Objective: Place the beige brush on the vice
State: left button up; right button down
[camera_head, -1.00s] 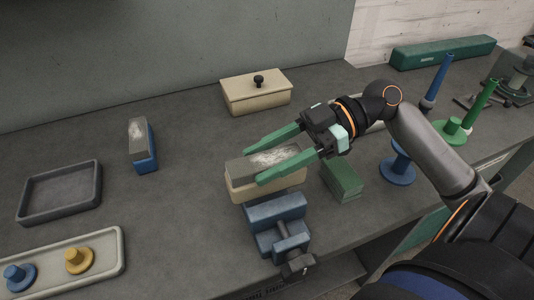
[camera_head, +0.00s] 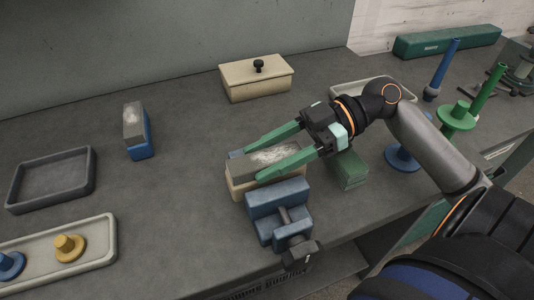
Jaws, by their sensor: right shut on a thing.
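The beige brush (camera_head: 241,190) has a beige body with a grey, white-dusted face on top. My right gripper (camera_head: 249,162) is shut on it, with one green finger along each long side. The blue vice (camera_head: 276,197) stands at the front edge of the table. The brush is just behind the vice in the picture, and its near side overlaps or borders the vice's back jaw. I cannot tell whether it touches the vice or hangs above it. A small blue patch (camera_head: 236,154) shows by the far fingertip; what it belongs to is hidden. My left gripper is not in view.
A blue brush (camera_head: 140,148) and a dark tray (camera_head: 92,181) lie left. A pale tray (camera_head: 107,252) holds blue and yellow spools. A beige lidded box (camera_head: 257,83) is behind. A green block (camera_head: 350,172) and spindles (camera_head: 456,119) are right. The middle-left table is clear.

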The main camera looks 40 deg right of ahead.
jog(key=shift+f+b, duration=0.4)
jog(key=shift+f, duration=0.2)
jog(key=shift+c, duration=0.6)
grip_release()
jog(key=shift+s+a+f, duration=0.1)
